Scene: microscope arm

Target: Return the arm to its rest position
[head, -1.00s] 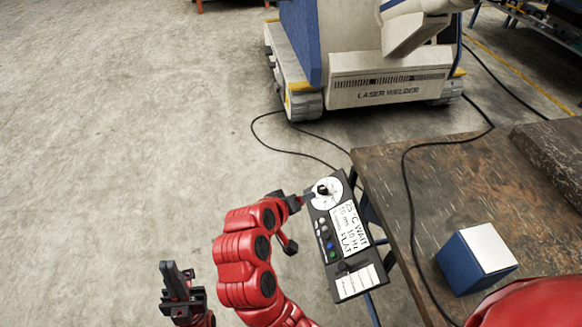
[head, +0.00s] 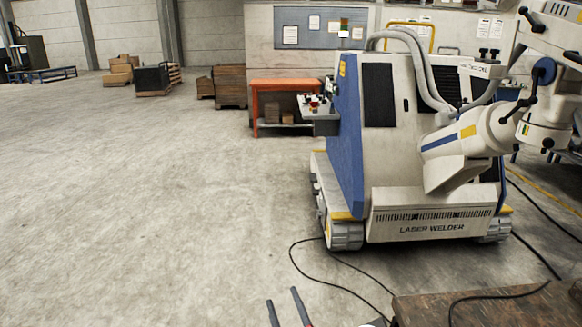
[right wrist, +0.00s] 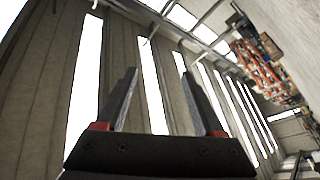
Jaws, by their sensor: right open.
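The white arm (head: 470,138) with a blue stripe and a yellow patch reaches right from the laser welder (head: 418,226) in the head view. It ends in a white head (head: 545,132) with black handles at the right edge, partly cut off by the frame. My right gripper (head: 282,296) shows only its two dark fingers at the bottom edge, apart and empty, well in front of the welder and away from the arm. In the right wrist view its fingers (right wrist: 160,75) are also apart with nothing between them. My left gripper is not in view.
A wooden table (head: 495,308) fills the lower right corner. Black cables lie on the floor before the welder. An orange bench (head: 285,85) stands behind it, with wooden crates (head: 230,87) to its left. The floor at left is clear.

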